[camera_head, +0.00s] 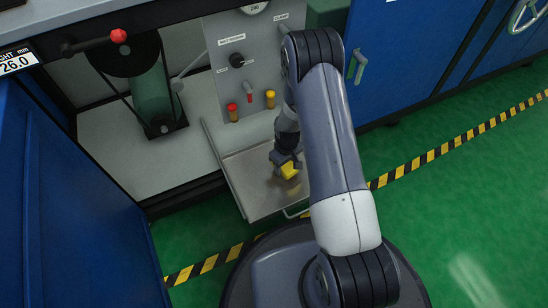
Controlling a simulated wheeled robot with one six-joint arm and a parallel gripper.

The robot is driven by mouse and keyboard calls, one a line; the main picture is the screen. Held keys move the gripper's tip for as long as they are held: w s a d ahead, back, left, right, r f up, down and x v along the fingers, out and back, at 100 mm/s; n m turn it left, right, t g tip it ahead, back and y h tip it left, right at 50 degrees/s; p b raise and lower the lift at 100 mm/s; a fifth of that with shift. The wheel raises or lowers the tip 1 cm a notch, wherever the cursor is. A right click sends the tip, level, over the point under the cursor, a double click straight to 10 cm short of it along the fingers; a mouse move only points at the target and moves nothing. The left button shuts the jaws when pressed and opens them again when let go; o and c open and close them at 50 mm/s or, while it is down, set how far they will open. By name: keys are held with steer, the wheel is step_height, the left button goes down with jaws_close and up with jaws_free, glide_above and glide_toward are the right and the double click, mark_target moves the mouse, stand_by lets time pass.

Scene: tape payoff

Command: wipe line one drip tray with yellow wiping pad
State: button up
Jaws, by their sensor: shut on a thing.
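The drip tray (244,187) is a shallow grey metal tray below the control panel, with a thin handle at its front right. Faint darker smears show on its floor. My gripper (287,164) points down over the right part of the tray and is shut on the yellow wiping pad (290,171). The pad is at or just above the tray floor; I cannot tell whether it touches. My arm hides the tray's right edge.
A grey panel (250,60) with knobs, a red button (233,112) and a yellow button (270,98) stands behind the tray. A red-knobbed lever (118,36) is at upper left. Blue cabinets (410,50) flank the bay. Green floor with yellow-black tape (450,146) lies clear at right.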

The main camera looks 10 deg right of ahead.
steer(key=shift+r+p, duration=1.35)
steer(key=shift+r, duration=1.2)
